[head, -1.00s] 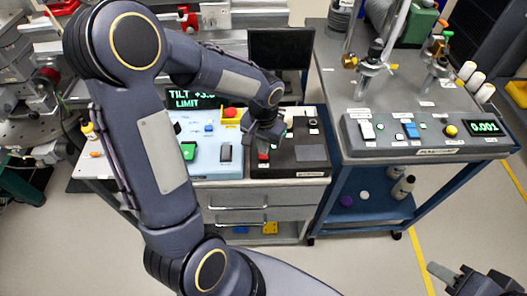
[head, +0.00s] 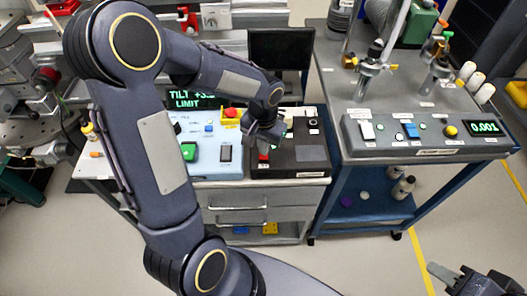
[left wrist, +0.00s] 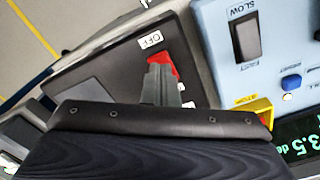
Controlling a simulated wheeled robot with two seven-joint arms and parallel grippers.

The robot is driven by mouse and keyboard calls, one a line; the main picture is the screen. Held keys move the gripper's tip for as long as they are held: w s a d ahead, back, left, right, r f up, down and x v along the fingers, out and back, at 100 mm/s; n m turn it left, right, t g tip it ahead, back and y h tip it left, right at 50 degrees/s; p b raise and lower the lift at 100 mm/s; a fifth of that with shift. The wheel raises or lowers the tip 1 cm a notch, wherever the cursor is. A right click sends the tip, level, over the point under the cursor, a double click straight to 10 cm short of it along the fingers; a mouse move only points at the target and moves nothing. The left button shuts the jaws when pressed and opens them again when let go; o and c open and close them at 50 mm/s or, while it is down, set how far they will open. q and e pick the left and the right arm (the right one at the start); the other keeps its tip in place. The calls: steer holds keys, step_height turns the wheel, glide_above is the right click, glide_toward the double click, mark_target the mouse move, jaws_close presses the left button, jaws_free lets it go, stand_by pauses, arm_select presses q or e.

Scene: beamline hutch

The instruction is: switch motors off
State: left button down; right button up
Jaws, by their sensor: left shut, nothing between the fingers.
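A red rocker switch (left wrist: 162,68) sits on a black control box (head: 297,157), with a white OFF label (left wrist: 150,40) beside its end in the left wrist view. My left gripper (left wrist: 161,84) is shut and empty, its fingertips at the red switch and covering part of it. I cannot tell whether they touch. In the head view the left gripper (head: 262,145) is over the box and a little red (head: 263,156) shows beneath it. My right gripper (head: 455,280) is partly in view at the lower right, away from the benches; its jaw opening is unclear.
A light blue panel (head: 211,167) with a green button, a dark SLOW/FAST rocker (left wrist: 246,37) and a red button on a yellow base (head: 231,114) stands beside the black box. A display (head: 193,100) reads TILT and LIMIT. A second grey console (head: 430,146) stands at right.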

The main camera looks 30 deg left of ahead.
arm_select(q)
steer(key=shift+f+b, duration=0.9)
steer(key=shift+f, duration=0.15)
stand_by(0.9)
steer(key=shift+r, duration=0.1)
step_height(320, 180, up, 7)
steer(key=p, duration=0.5)
stand_by(0.6)
steer(key=s+d+r+t+h, duration=0.2)
steer(key=s+r, duration=0.3)
steer(key=s, duration=0.3)
steer(key=s+d+r+n+t+h, duration=0.1)
steer(key=s+d+r+t, duration=0.1)
steer(key=s+r, duration=0.4)
steer(key=s+t, duration=0.1)
steer(key=s, duration=0.2)
steer(key=shift+n+t+h, duration=0.3)
steer(key=shift+h, duration=0.1)
